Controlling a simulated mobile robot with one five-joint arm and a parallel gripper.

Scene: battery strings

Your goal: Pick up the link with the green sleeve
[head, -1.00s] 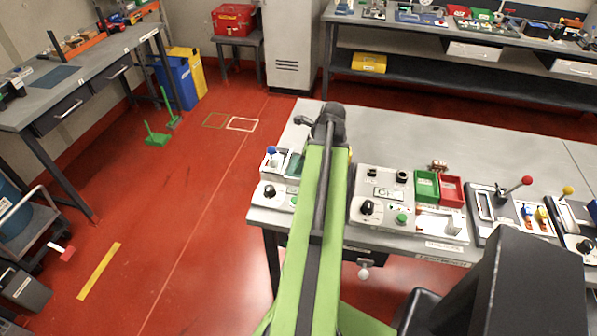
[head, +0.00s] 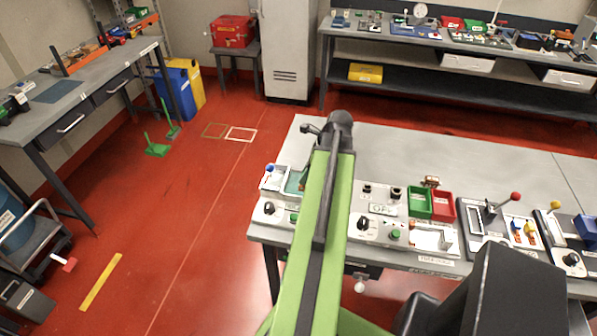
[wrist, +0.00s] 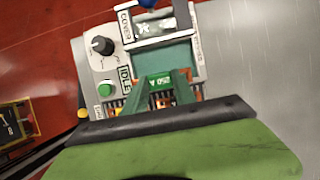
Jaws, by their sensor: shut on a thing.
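In the wrist view my gripper (wrist: 160,82) reaches down over the panel with its two dark green fingers close together. A bright green sleeve with white print, the link with the green sleeve (wrist: 159,80), shows between the fingertips, and they are shut on it. Copper-orange parts (wrist: 194,88) show beside the right finger; I cannot tell whether they belong to this link. The fingers hide much of the area below. In the head view my arm covers the gripper and the link.
The panel has a black knob (wrist: 102,45), a green button (wrist: 105,89) and a cover frame (wrist: 155,25). On the bench (head: 450,155), a green bin (head: 419,203) and a red bin (head: 442,206) stand right of my arm. Bare bench lies behind them.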

